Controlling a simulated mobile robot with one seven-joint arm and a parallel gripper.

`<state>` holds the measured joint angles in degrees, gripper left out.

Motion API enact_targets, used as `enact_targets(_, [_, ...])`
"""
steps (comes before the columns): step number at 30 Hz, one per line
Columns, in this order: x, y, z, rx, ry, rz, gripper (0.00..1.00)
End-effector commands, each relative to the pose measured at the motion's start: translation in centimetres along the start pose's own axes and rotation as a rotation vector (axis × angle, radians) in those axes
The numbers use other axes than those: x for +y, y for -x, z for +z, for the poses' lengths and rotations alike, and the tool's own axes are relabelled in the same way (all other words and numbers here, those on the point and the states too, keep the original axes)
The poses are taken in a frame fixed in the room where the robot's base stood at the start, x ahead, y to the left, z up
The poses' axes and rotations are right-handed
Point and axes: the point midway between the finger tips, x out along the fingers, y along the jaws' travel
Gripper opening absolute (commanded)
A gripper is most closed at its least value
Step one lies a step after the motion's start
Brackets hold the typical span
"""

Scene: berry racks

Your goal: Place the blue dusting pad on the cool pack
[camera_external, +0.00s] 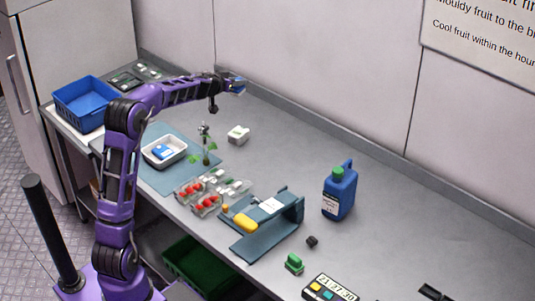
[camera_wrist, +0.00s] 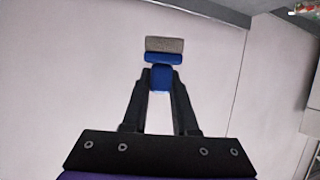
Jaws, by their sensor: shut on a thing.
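My gripper (camera_external: 232,86) is raised above the back of the bench, and it points to the right. In the wrist view my gripper (camera_wrist: 162,78) is shut on the blue dusting pad (camera_wrist: 163,58), which has a blue body and a grey face at its far end. The pad (camera_external: 240,90) shows only small in the external view, at the fingertips. A blue and white flat block (camera_external: 162,152), which looks like the cool pack, lies in a white tray (camera_external: 151,162) on a blue-grey mat. The tray is below and left of my gripper.
A small plant (camera_external: 206,150) stands beside the tray. Punnets of red berries (camera_external: 205,203), a blue-grey stand (camera_external: 262,243) with a yellow item, and a blue jug (camera_external: 340,192) stand further right. A blue crate (camera_external: 85,112) is at the left end. The wall is behind.

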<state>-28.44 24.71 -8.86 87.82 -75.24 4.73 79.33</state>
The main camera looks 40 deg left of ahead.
Motion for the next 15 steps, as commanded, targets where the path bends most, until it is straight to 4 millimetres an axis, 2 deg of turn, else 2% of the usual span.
enact_targets(1, [-2.5, 1.0, 0.2, 0.003, 0.035, -0.086, 0.0])
enact_targets(6, [-10.6, 5.1, 1.9, 0.012, 0.153, -0.378, 0.0])
enact_targets(10, [-15.1, 8.5, 3.2, 0.017, 0.221, -0.556, 0.0])
enact_targets(15, [-18.8, 12.1, 4.8, 0.021, 0.282, -0.719, 0.0])
